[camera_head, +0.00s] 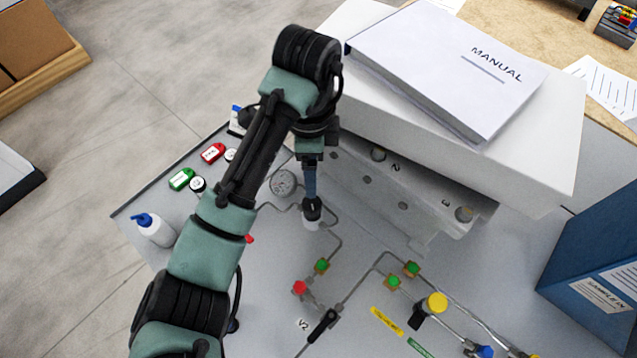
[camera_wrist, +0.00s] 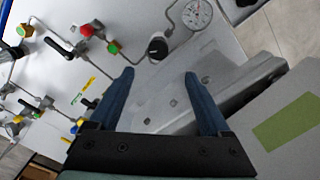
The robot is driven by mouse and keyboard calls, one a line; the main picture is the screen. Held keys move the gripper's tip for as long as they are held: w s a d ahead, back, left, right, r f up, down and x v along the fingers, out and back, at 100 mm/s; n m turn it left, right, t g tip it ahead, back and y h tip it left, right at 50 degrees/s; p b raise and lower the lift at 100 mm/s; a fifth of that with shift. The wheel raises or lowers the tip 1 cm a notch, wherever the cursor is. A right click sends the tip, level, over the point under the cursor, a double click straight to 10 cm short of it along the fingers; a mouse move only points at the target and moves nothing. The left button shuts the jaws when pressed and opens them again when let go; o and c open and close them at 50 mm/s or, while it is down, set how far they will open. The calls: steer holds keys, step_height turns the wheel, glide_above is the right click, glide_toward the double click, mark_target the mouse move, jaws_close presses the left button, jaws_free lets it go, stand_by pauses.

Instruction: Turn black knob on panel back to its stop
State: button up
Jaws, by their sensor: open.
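The black knob (camera_wrist: 158,47) stands on the grey panel (camera_head: 200,275), with a white part at its base. In the wrist view it lies just beyond my fingertips, roughly centred between them. My gripper (camera_wrist: 159,73) is open, its two blue fingers apart with nothing between them. In the head view my gripper (camera_head: 311,192) points down right over the black knob (camera_head: 312,210), and the fingers overlap its top in the picture. I cannot tell whether they touch it. The knob's pointer and stop cannot be made out.
A round gauge (camera_head: 283,182) sits close left of the knob. A bent metal plate (camera_head: 375,200) and a white box with a manual (camera_head: 450,65) stand to the right. Pipes with red, green and yellow fittings and a black lever (camera_head: 323,325) lie in front. A blue binder (camera_head: 597,260) stands far right.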

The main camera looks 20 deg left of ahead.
mark_target(312, 203)
steer(key=f+b, duration=0.2)
steer(key=f, duration=0.1)
steer(key=f+b, duration=0.2)
steer(key=f, duration=0.1)
steer(key=f+b, duration=0.3)
steer(key=f, duration=0.1)
steer(key=shift+s+d, duration=0.1)
steer(key=shift+s, duration=0.2)
steer(key=shift+f, duration=1.15)
jaws_close()
steer(key=shift+r+n+p, duration=0.1)
steer(key=shift+n+p, duration=0.3)
steer(key=shift+p, duration=0.25)
